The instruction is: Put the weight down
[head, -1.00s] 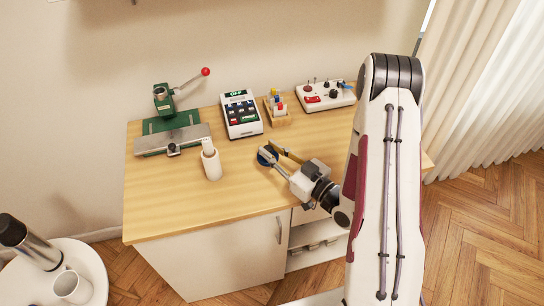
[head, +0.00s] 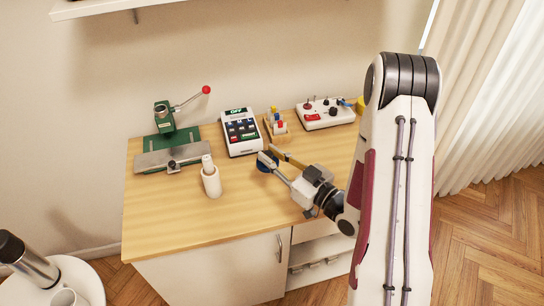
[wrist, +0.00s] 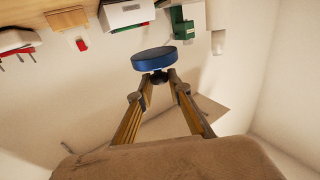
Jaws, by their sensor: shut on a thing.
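The weight is a blue disc with a dark knob, seen in the wrist view (wrist: 154,59) at the fingertips. My gripper (wrist: 159,77) is shut on the knob, with the disc just beyond the tips. In the head view my gripper (head: 272,155) is over the right half of the wooden table top (head: 235,213), and the weight (head: 263,167) shows partly behind the fingers. I cannot tell whether the weight touches the table.
A green press with a red-knobbed lever (head: 165,119), a keypad box (head: 240,132), a wooden holder (head: 277,130) and a control box (head: 326,114) stand along the back. A cream bottle (head: 210,180) stands left of my gripper. The front left of the table is clear.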

